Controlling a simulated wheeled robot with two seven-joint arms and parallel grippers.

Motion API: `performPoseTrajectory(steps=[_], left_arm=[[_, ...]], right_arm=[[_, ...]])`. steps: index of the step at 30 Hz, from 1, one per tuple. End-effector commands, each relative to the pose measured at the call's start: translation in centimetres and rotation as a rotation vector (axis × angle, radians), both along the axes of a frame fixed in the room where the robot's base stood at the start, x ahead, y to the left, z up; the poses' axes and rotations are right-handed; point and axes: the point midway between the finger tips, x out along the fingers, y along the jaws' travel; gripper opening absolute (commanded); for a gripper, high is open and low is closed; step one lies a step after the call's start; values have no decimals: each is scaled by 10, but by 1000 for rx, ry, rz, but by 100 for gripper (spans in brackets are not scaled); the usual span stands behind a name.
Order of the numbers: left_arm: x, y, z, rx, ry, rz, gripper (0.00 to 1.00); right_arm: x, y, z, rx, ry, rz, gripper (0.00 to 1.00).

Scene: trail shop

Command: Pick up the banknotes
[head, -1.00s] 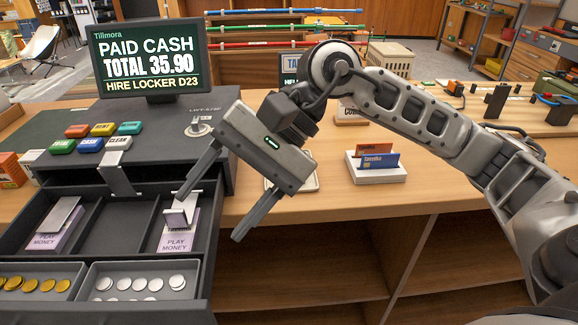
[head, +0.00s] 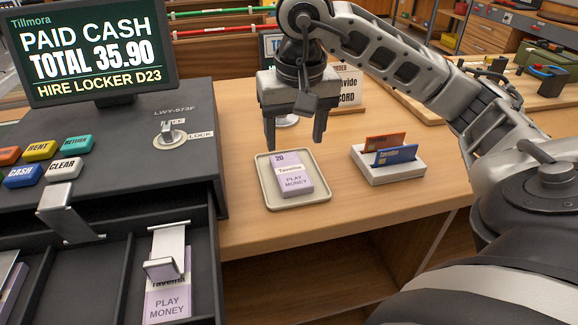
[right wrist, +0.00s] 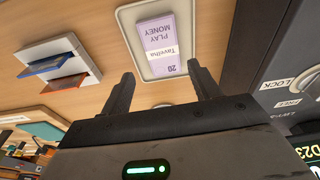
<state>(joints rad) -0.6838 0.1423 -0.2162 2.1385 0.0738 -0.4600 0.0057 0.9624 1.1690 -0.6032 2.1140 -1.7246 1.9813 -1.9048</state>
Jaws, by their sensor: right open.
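A stack of lilac banknotes (head: 291,176) marked 20 and "Play Money" lies in a shallow beige tray (head: 322,200) on the wooden counter. The banknotes also show in the right wrist view (right wrist: 161,46), beyond the fingertips. My right gripper (head: 294,143) is open and empty, fingers pointing down, above and behind the tray's far edge. In the right wrist view its two fingers (right wrist: 161,80) stand apart with nothing between them. More lilac notes (head: 168,298) lie in the open till drawer (head: 212,250) under a metal clip. My left gripper is not in view.
The till (head: 190,100) with its coloured keys stands left of the tray, its screen (head: 90,45) reading total 35.90. A white holder (head: 395,173) with an orange and a blue card stands right of the tray. The counter between them is clear.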

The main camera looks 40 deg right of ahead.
Motion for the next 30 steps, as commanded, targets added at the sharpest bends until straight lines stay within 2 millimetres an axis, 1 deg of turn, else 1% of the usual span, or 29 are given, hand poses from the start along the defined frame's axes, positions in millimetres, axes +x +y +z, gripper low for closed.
performPoseTrajectory(steps=[1, 3, 8, 10, 15, 18, 21, 27, 29, 30], left_arm=[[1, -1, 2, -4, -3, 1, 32], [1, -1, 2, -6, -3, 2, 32], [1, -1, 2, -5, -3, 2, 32], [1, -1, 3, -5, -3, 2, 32], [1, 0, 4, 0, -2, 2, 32], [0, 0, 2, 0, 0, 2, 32], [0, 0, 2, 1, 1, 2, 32], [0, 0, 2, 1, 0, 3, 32], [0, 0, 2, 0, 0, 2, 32], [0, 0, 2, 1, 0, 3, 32]], right_arm=[[1, -1, -8, 0, 4, -1, 62], [2, -1, -15, 0, 2, 0, 62], [3, -1, -24, 0, 1, 1, 62], [4, -1, -31, -1, 4, 1, 62], [7, 0, -58, 0, 5, 0, 62], [9, -1, -68, 1, 3, -1, 62], [10, -1, -73, 0, 0, 0, 62], [10, -1, -73, 0, -1, 0, 62], [10, -1, -73, 0, -1, 0, 45], [10, -1, -73, 0, -1, 0, 34]])
